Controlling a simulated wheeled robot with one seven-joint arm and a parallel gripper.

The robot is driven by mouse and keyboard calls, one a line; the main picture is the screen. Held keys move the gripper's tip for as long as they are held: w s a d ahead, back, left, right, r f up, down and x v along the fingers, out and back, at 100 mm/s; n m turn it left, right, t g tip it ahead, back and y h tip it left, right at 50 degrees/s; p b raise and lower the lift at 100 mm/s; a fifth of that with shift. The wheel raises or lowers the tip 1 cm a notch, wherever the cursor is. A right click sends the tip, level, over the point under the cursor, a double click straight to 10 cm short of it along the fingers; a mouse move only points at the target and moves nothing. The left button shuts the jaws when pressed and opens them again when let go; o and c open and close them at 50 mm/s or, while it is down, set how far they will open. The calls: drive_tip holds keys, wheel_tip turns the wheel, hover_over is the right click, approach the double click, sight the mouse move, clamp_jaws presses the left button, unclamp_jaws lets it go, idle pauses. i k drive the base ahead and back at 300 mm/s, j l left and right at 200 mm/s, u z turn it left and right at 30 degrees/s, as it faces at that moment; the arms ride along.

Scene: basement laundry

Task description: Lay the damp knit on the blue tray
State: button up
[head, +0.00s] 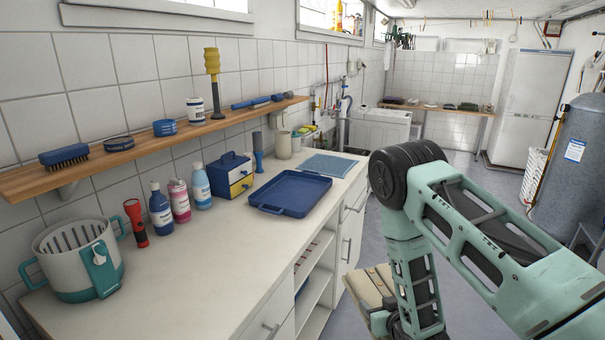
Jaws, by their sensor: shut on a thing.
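The blue tray (291,191) lies flat on the white countertop and is empty. It has a raised rim and a handle at its near left end. I cannot see a damp knit that I can identify, nor what my gripper holds.
A light blue ribbed mat (329,165) lies behind the tray. A blue and yellow drawer box (231,175), several bottles, a red torch (136,223) and a teal-handled bucket (82,262) stand leftward. The front counter is clear. A slatted wooden piece (368,290) stands beside the cabinet.

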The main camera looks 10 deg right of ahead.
sight(297, 194)
drive_tip(key=i+l, duration=0.15)
drive_tip(key=l, duration=0.2)
drive_tip(key=i+l+u, duration=0.1)
drive_tip(key=l, duration=0.25)
drive_tip(key=i+l, duration=0.2)
drive_tip(key=l, duration=0.15)
drive_tip(key=i+l+u, duration=0.1)
drive_tip(key=l, duration=0.25)
drive_tip(key=i+l+u, duration=0.1)
drive_tip(key=l, duration=0.3)
drive_tip(key=i+l, duration=0.25)
drive_tip(key=l+u, duration=0.05)
drive_tip(key=l, duration=0.05)
